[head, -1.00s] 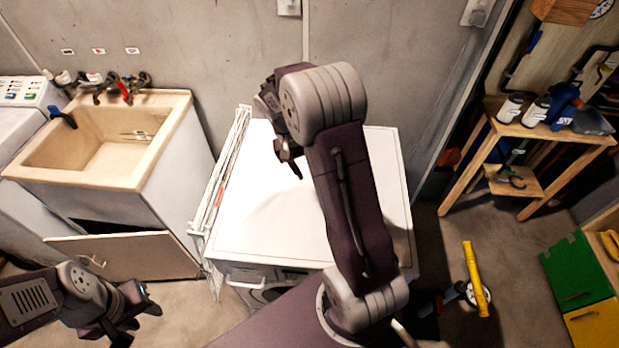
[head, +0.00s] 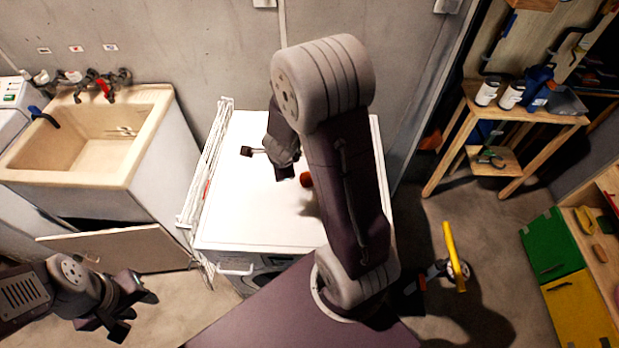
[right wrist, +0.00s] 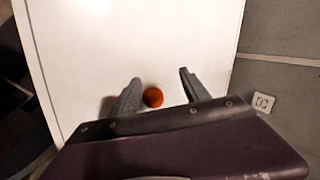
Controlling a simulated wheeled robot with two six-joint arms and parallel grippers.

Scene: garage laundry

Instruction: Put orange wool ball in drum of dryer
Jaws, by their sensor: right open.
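The orange wool ball (head: 306,180) lies on the white top of the dryer (head: 262,222), partly hidden by my right arm in the head view. My right gripper (head: 266,163) is open over the dryer top, to the left of the ball in that view. In the right wrist view the ball (right wrist: 152,97) shows between the two open fingers (right wrist: 160,77), closer to the left one, and nothing is gripped. The dryer's front is seen only from above, and its drum is hidden. My left gripper (head: 134,312) is low at the left, open and empty.
A folded white drying rack (head: 207,170) stands against the dryer's left side. A sink cabinet (head: 95,150) with an open door (head: 120,250) is to the left. A wooden bench (head: 520,115) and a yellow-handled item (head: 454,257) are to the right.

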